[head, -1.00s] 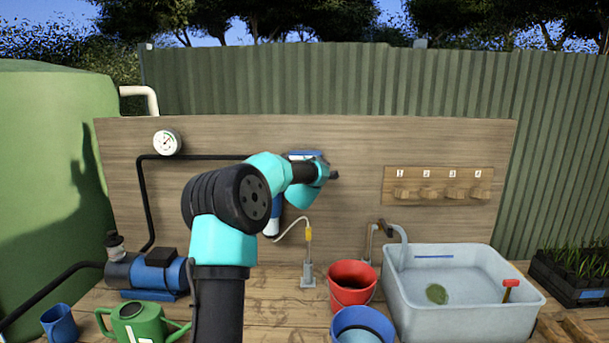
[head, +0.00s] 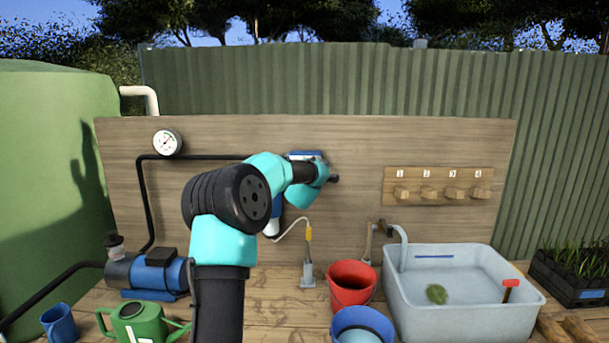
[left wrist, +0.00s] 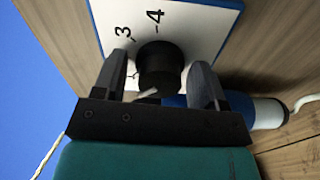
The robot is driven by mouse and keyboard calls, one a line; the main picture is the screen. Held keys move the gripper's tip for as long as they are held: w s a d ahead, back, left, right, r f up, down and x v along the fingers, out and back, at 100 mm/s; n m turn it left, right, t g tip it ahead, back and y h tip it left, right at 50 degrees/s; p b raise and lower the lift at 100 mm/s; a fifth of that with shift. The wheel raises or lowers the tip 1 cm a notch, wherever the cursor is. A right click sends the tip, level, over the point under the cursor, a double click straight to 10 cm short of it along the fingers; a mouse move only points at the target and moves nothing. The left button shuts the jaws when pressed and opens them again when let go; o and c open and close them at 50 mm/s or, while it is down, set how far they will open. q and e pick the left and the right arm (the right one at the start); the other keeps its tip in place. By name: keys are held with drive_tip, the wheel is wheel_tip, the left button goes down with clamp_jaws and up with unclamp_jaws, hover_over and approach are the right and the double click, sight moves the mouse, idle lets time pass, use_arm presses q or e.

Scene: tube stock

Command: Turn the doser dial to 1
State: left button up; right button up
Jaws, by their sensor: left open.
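The doser's dial is a black round knob (left wrist: 160,65) on a white plate (left wrist: 195,32) with a blue edge in the left wrist view. The numbers 3 and 4 show beside it; 1 and 2 are hidden. A pale pointer mark shows on the knob's near side, towards my gripper body. My left gripper (left wrist: 160,82) is open, with one finger on each side of the knob; I cannot tell whether they touch it. In the head view my left gripper (head: 333,178) is at the board, and my arm hides most of the doser (head: 305,155). My right gripper is not in view.
A white and blue bottle (head: 272,226) hangs below the doser, with a thin hose running right. A peg rack (head: 437,172) is right on the board. Below stand a red bucket (head: 351,294), a blue bucket (head: 362,327) and a grey water tub (head: 455,318).

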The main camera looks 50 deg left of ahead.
use_arm(q)
drive_tip(key=v, duration=1.7)
drive_tip(key=shift+d, duration=0.2)
drive_tip(key=shift+s+r, duration=0.1)
